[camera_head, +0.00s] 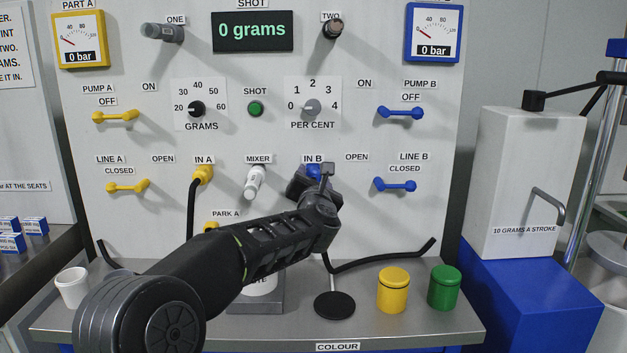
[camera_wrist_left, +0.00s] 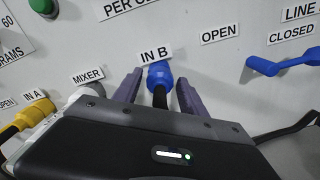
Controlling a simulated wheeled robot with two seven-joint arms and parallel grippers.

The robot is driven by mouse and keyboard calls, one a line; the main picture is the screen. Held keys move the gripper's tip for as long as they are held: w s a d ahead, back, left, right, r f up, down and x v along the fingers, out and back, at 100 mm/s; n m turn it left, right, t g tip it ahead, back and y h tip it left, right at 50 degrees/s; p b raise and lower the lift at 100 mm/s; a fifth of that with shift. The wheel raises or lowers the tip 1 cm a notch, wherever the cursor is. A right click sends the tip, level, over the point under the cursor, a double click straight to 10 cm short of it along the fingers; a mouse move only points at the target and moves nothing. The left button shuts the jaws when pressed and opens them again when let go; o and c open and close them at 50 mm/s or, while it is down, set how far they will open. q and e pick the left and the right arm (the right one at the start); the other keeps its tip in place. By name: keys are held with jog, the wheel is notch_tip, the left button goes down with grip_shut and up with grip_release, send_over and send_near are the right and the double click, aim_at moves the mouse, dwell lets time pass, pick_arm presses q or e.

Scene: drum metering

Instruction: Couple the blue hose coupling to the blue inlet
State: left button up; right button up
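The blue hose coupling (camera_wrist_left: 160,76) is at the panel just below the IN B label, with its black hose (camera_wrist_left: 160,98) leading down from it. The blue inlet is hidden behind the coupling, so I cannot tell how fully the two are joined. In the head view a bit of blue coupling (camera_head: 313,171) shows above my left gripper (camera_head: 314,184). In the left wrist view, the two fingers of my left gripper (camera_wrist_left: 158,88) stand apart on either side of the coupling, with a gap visible on each side. My right gripper is not in view.
The white mixer nozzle (camera_head: 254,182) and the yellow coupling at IN A (camera_head: 203,174) are left of my gripper. The blue LINE B handle (camera_head: 396,185) is to the right. A yellow canister (camera_head: 392,290) and a green canister (camera_head: 444,288) stand on the shelf.

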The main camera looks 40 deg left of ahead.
pick_arm(q)
jog(key=shift+o, duration=0.8)
jog(key=shift+s+d, duration=0.1)
jog(key=v, duration=0.7)
jog(key=shift+s+d+b, duration=0.15)
jog(key=shift+s+b, duration=0.1)
jog(key=shift+b, duration=0.2)
dwell(0.4)
